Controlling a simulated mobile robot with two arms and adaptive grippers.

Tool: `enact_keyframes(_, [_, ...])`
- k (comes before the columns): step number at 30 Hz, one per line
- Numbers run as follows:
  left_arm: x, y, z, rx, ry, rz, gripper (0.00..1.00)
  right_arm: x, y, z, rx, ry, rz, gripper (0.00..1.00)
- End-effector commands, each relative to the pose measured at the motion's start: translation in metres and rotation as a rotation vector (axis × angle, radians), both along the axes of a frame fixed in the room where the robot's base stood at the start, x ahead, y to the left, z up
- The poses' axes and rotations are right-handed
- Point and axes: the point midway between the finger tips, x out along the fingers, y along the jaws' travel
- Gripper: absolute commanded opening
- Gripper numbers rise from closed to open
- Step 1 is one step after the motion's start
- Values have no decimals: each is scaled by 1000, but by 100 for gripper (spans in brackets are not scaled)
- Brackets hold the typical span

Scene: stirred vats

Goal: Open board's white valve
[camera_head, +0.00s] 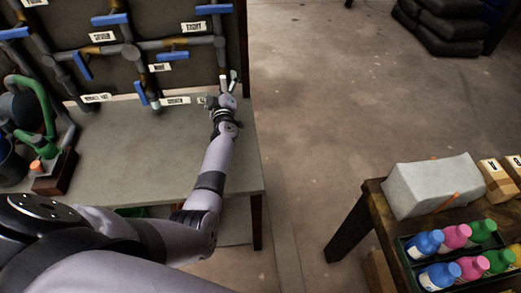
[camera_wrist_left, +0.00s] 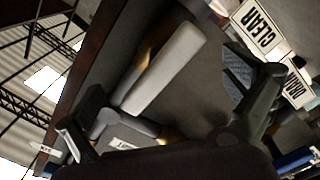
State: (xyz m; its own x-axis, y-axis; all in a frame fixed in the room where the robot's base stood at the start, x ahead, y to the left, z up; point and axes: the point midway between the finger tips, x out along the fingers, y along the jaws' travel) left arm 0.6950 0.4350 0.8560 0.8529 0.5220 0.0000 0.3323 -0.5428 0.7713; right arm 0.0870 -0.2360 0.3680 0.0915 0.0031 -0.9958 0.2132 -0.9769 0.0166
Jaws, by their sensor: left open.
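The white valve's handle (camera_wrist_left: 165,70) is a long pale bar, slanted across the middle of the left wrist view. It sits on a pipe with a brass-coloured part at the dark board (camera_head: 180,68). My left gripper (camera_head: 228,88) is at the board's lower right corner in the head view. In the left wrist view its dark fingers stand wide apart, with the handle showing between them. I cannot tell whether a finger touches the handle. In the head view the gripper partly hides this spot. My right gripper is not in view.
Several blue valve handles (camera_head: 110,19) and white labels are on the board. A grey bench (camera_head: 150,150) lies below it, with a green device (camera_head: 45,105) at the left. A side table at lower right bears a grey block (camera_head: 430,185) and coloured bottles. The floor between is clear.

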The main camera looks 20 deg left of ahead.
Motion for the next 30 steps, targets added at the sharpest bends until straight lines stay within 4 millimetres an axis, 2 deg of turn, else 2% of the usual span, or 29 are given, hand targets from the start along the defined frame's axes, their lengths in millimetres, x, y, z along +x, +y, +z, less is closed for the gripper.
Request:
enact_keyframes(6, [1,-2,3,245,151,-1,100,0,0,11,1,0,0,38])
enact_keyframes(22, [3,-7,5,764,468,-1,100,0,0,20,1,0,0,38])
enact_keyframes(24, [-13,-17,9,754,467,-2,100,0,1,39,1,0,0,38])
enact_keyframes(30, [-47,-38,8,752,464,-2,100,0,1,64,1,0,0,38])
